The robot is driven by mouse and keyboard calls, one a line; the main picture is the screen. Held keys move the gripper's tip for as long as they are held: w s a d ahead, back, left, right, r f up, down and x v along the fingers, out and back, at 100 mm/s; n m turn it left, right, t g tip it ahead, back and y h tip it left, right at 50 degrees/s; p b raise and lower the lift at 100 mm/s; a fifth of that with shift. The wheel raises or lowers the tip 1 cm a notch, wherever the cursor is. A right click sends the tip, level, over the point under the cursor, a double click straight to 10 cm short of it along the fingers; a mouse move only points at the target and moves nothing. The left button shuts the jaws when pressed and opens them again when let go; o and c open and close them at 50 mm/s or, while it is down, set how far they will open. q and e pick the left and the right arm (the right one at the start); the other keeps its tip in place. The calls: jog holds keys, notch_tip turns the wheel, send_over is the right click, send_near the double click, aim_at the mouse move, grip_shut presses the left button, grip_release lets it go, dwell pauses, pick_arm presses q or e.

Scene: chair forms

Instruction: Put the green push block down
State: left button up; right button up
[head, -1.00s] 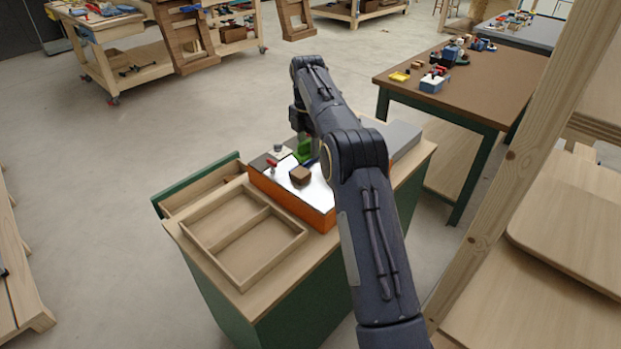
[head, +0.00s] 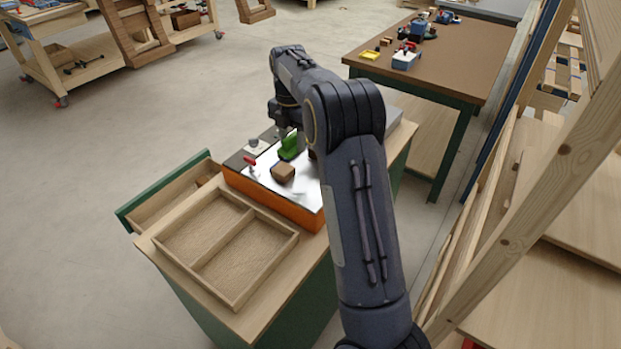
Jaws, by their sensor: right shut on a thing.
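The green push block (head: 289,147) shows below the wrist of my right arm, over the white top of the orange machine (head: 270,198). My right gripper (head: 286,133) is shut on the green push block. The fingers are small and partly hidden by my own arm, and I cannot tell whether the block touches the surface under it. A brown wooden block (head: 283,172) lies on the white top just in front of the green block. My left gripper is not in view.
A wooden tray with two empty compartments (head: 283,252) lies on the green cabinet's top, in front of the machine. A drawer (head: 168,196) stands open at left. A red-handled part (head: 250,160) is on the machine. A brown table (head: 450,62) stands behind, right.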

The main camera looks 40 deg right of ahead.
send_over(312, 186)
jog(key=f, duration=0.6)
jog(key=shift+w, duration=0.2)
jog(key=shift+s+f+p, duration=0.15)
jog(key=shift+f+p, duration=0.35)
jog(key=shift+f, duration=1.2)
jog(key=shift+f, duration=0.1)
jog(key=o, duration=0.5)
jog(key=shift+f, duration=0.1)
jog(key=o, duration=0.5)
jog(key=shift+c, duration=0.2)
notch_tip(312, 186, up, 12)
jog(key=shift+r+b, duration=0.2)
jog(key=shift+b, duration=0.25)
